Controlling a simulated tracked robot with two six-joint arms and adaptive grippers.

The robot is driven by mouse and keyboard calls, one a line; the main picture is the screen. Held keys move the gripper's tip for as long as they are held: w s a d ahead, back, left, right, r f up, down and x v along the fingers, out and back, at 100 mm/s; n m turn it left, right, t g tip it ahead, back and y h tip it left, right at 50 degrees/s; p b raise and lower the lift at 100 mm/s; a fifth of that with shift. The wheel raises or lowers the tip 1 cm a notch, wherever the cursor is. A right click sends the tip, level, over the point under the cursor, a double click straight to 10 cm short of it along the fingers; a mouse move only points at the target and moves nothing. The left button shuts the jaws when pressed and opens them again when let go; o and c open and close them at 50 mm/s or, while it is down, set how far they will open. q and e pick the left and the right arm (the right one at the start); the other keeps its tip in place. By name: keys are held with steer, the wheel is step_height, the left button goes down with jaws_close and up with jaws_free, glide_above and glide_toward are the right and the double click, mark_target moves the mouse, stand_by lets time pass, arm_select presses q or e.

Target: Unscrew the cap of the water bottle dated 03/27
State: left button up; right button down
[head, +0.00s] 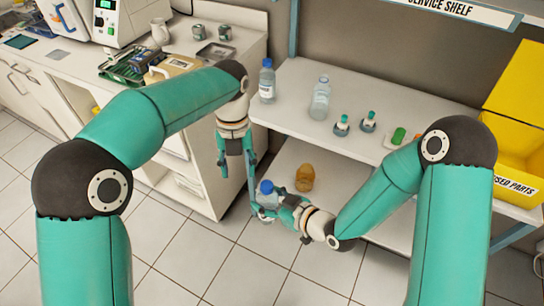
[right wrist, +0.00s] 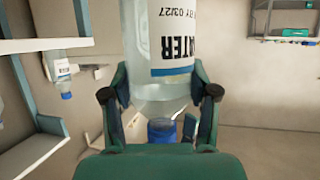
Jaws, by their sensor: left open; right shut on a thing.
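The water bottle dated 03/27 (right wrist: 155,40) fills the upper middle of the right wrist view, which shows the scene upside down. Its label reads "WATER" and "BY 03/27". Its blue cap (right wrist: 161,131) is on the neck. In the head view the bottle's blue cap (head: 266,187) shows in front of the shelf, with the body partly hidden. My right gripper (head: 273,207) is shut on the bottle, with fingers on both sides of it in the wrist view. My left gripper (head: 236,163) points down, open and empty, above and left of the cap and apart from it.
Another bottle with a blue cap (head: 267,82) and a clear bottle (head: 320,100) stand on the upper shelf (head: 300,78). An amber bottle (head: 305,178) stands on the lower shelf. A yellow bin (head: 513,150) is at right. Open tiled floor (head: 215,255) lies in front.

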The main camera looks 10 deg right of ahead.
mark_target(271, 182)
arm_select(q)
steer(key=shift+m+t, duration=0.7)
steer(key=shift+m, duration=0.1)
steer(key=d+r, duration=0.1)
steer(key=d, duration=0.1)
steer(key=s+d+r, duration=0.1)
steer(key=d+r, duration=0.1)
steer(key=s+d+r, duration=0.1)
steer(key=d, duration=0.2)
steer(key=shift+s+r, duration=0.1)
steer(key=shift+r, duration=0.2)
steer(key=shift+s+d+f, duration=0.1)
steer(key=shift+d+f, duration=0.05)
steer(key=shift+d, duration=0.05)
steer(key=shift+f, duration=3.8)
steer(key=shift+d, duration=0.2)
jaws_close()
